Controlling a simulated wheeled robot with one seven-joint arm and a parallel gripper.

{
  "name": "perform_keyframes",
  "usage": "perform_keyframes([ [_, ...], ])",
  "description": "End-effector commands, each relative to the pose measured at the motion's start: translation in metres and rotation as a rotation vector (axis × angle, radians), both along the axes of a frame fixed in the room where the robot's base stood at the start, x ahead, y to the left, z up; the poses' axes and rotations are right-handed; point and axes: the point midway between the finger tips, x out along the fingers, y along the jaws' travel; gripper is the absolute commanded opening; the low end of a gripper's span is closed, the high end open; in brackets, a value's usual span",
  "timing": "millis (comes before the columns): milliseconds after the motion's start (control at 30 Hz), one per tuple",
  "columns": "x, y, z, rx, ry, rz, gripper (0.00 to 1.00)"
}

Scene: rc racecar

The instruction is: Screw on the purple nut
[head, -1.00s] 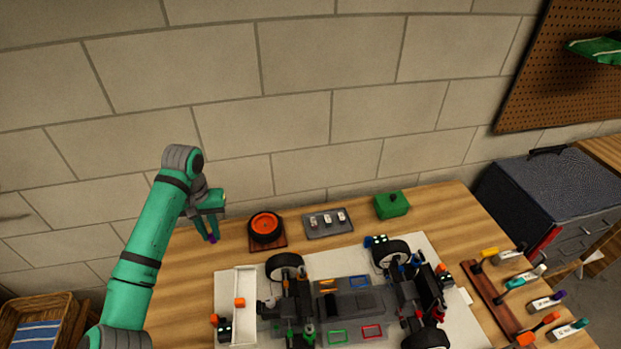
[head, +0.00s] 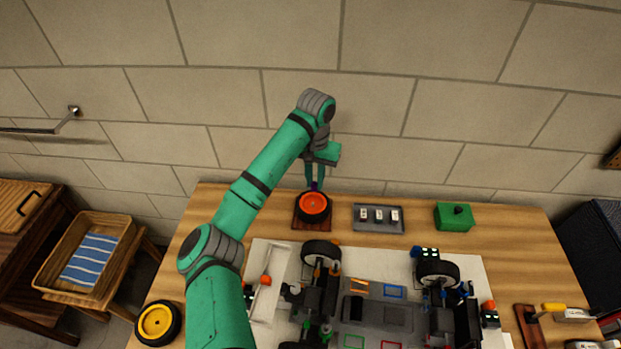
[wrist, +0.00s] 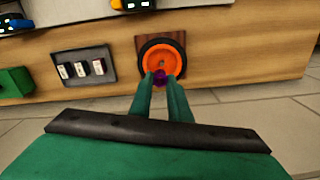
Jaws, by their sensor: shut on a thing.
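My gripper (head: 315,187) is shut on the small purple nut (wrist: 160,76), which shows between the fingertips in the wrist view. In the head view the nut (head: 314,186) is a small purple spot at the fingertips. The orange-rimmed wheel with a black tyre (head: 314,207) lies flat on a brown wooden base (head: 299,224) at the back of the table. The wheel also shows in the wrist view (wrist: 162,58), with a small centre hole. The nut appears over the wheel's near edge in the wrist view; I cannot tell the gap between them.
A grey tray with several small pieces (head: 378,227) and a green box (head: 454,217) stand right of the wheel. The car chassis (head: 375,310) lies on a white mat in front. A yellow-rimmed wheel (head: 158,323) is at the left table edge.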

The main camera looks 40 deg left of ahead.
Motion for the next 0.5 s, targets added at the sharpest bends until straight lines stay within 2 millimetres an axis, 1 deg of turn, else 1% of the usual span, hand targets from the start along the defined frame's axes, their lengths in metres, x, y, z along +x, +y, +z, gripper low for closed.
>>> perform_keyframes([
  [233, -0.007, 0.011, -0.019, -0.002, 0.002, 0.020, 0.00],
  [500, -0.009, 0.014, -0.041, 0.000, 0.001, 0.025, 0.00],
])
